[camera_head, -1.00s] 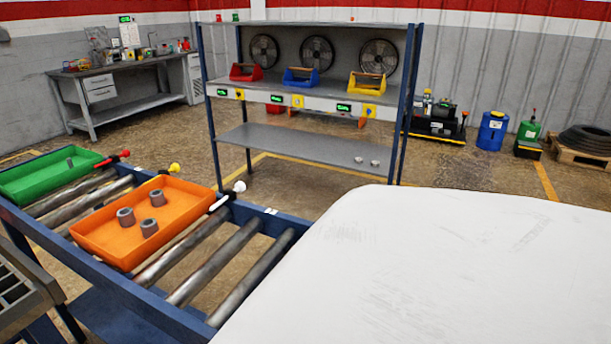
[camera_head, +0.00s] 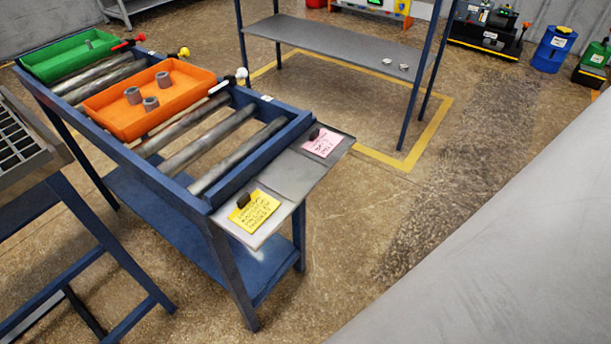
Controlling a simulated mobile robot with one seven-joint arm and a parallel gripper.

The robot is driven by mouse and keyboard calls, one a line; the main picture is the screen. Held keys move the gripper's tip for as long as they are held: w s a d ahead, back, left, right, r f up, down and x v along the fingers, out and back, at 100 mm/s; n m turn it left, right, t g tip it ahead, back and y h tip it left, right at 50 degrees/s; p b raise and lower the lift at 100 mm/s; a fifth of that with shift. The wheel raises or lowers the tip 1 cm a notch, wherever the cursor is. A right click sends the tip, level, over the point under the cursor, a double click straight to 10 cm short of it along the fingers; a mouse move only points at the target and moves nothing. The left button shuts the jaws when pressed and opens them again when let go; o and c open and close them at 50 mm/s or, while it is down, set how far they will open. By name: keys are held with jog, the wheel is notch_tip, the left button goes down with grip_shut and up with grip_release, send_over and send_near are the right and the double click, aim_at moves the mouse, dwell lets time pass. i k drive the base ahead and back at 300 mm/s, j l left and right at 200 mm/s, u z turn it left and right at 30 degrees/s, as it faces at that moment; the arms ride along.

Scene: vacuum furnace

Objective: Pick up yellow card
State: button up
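The yellow card (camera_head: 254,211) lies on a grey end shelf (camera_head: 285,179) at the near end of the blue roller table. It bears dark handwriting, and a small dark block (camera_head: 243,200) sits at its upper left edge. A pink card (camera_head: 322,142) with writing lies farther back on the same shelf, with another small dark block (camera_head: 314,133) at its edge. My gripper is not in view.
The roller table (camera_head: 222,272) carries an orange tray (camera_head: 185,103) with several grey cylindrical parts and a green tray (camera_head: 70,62). A shelf rack (camera_head: 340,44) stands behind. A large grey surface fills the lower right. Floor between is clear.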

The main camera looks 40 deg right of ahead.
aim_at(252, 211)
jog(key=j+z, duration=0.1)
jog(key=z, duration=1.2)
jog(key=k+j, duration=0.1)
jog(key=j, duration=0.5)
jog(key=j+z, duration=0.1)
jog(key=j, duration=0.5)
jog(key=i+l+u, duration=0.15)
jog(key=l+u, duration=0.3)
jog(key=l, duration=0.55)
jog(key=l+u, duration=0.45)
jog(key=l, duration=0.6)
